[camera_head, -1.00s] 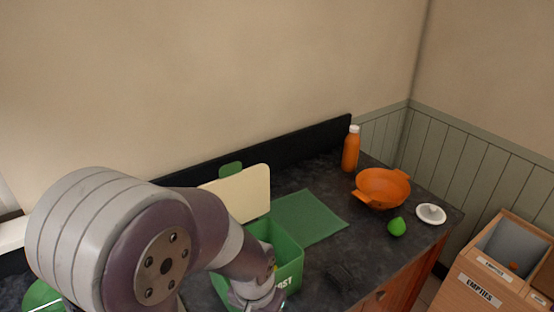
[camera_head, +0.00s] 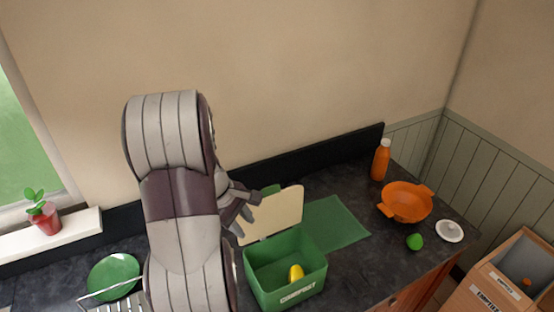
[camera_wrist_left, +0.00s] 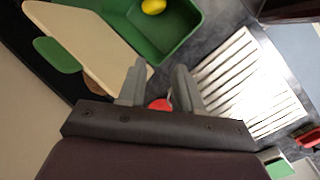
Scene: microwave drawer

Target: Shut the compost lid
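The green compost bin (camera_head: 308,279) stands on the dark counter with a yellow lemon-like item (camera_head: 295,273) inside. Its cream lid (camera_head: 277,214) stands raised at the back, open, with a green tab (camera_head: 271,189) behind it. In the left wrist view the lid (camera_wrist_left: 85,35), tab (camera_wrist_left: 57,55) and bin (camera_wrist_left: 185,45) also show. My left gripper (camera_head: 250,207) is at the lid's left edge in the head view; contact cannot be told. In the left wrist view its two fingers (camera_wrist_left: 158,75) are apart with nothing held between them. My right gripper is out of view.
A green mat (camera_head: 335,224) lies right of the bin. Farther right are an orange bottle (camera_head: 381,160), orange colander (camera_head: 406,203), lime (camera_head: 414,242) and white lid (camera_head: 450,231). A green plate (camera_head: 113,276) and dish rack (camera_wrist_left: 245,85) are at left. A potted plant (camera_head: 43,218) stands on the sill.

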